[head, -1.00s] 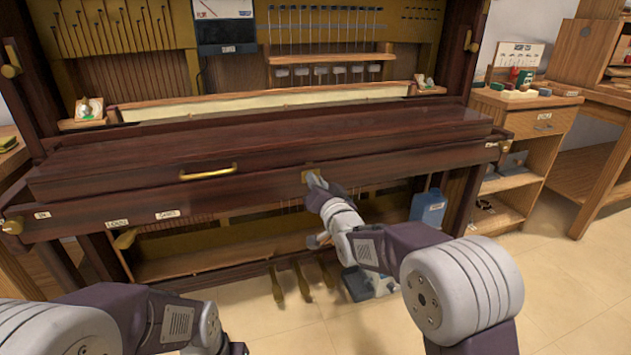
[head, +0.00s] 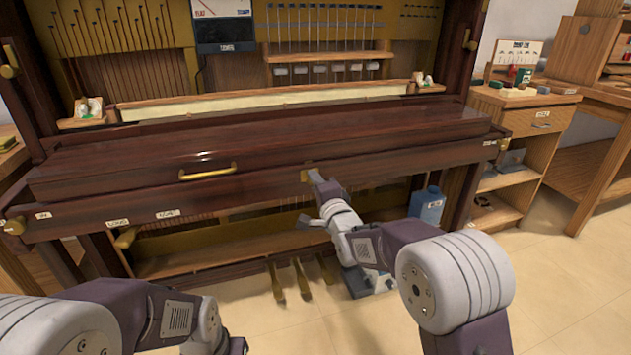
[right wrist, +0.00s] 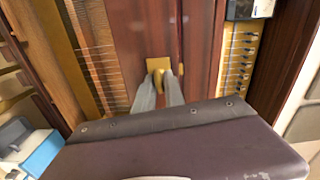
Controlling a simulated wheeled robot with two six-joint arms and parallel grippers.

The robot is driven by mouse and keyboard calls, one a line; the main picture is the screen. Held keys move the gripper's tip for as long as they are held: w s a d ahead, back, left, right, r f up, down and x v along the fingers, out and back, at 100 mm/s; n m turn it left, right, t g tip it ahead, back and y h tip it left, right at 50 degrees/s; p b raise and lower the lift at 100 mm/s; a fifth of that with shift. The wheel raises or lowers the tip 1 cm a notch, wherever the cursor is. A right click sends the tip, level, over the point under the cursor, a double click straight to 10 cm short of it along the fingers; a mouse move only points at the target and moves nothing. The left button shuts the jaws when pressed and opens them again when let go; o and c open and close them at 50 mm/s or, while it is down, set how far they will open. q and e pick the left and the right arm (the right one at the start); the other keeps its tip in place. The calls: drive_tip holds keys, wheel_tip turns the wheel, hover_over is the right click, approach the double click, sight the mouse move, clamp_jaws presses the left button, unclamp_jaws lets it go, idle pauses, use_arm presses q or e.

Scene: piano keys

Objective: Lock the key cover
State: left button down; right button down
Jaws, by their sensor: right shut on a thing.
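The dark wooden key cover (head: 250,150) lies closed across the piano, with a brass handle (head: 208,172) on its front. A brass lock plate (head: 306,174) sits on the front rail below the cover, and it also shows in the right wrist view (right wrist: 157,65). My right gripper (head: 314,177) is at this plate. In the right wrist view its fingers (right wrist: 160,88) are shut on a small brass piece (right wrist: 158,76) standing out from the plate, like a key or knob. The fingers hide part of it.
Brass pedals (head: 300,278) and a blue container (head: 427,205) are under the piano. A wooden cabinet (head: 525,130) with small items stands at the right. The floor (head: 560,290) at front right is clear.

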drive_tip(key=shift+f+m, duration=0.1)
drive_tip(key=shift+m, duration=0.5)
drive_tip(key=c, duration=1.5)
unclamp_jaws()
drive_tip(key=v, duration=0.9)
drive_tip(key=shift+p, duration=0.4)
